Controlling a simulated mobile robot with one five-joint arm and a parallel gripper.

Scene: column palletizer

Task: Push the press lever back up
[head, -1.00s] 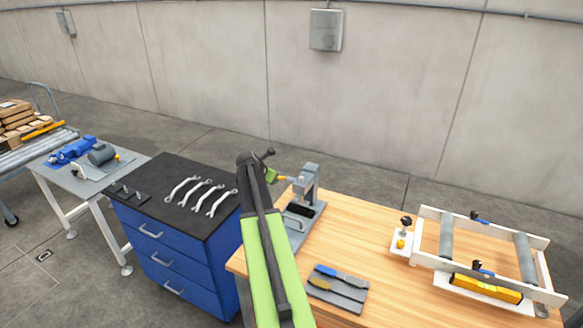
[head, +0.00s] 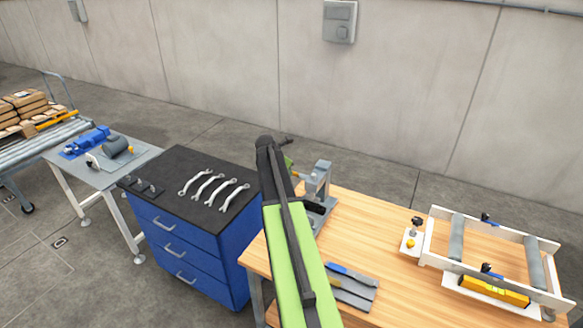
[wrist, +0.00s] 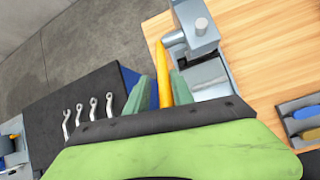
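The arbor press (head: 320,182) is grey and stands at the left end of the wooden workbench. Its yellow lever (wrist: 165,75) shows in the wrist view, running from the press head down between my gripper fingers. My gripper (wrist: 162,78) has its two green fingers apart, one on each side of the lever. I cannot tell whether either finger touches it. In the head view my gripper (head: 289,162) is mostly hidden behind my arm, just left of the press head, and the lever is barely visible there.
The wooden bench (head: 400,285) has a tray of files (head: 350,285) in front of the press and a white roller frame (head: 490,262) at right. A blue drawer cabinet (head: 190,245) with several wrenches (head: 213,188) stands left of the bench.

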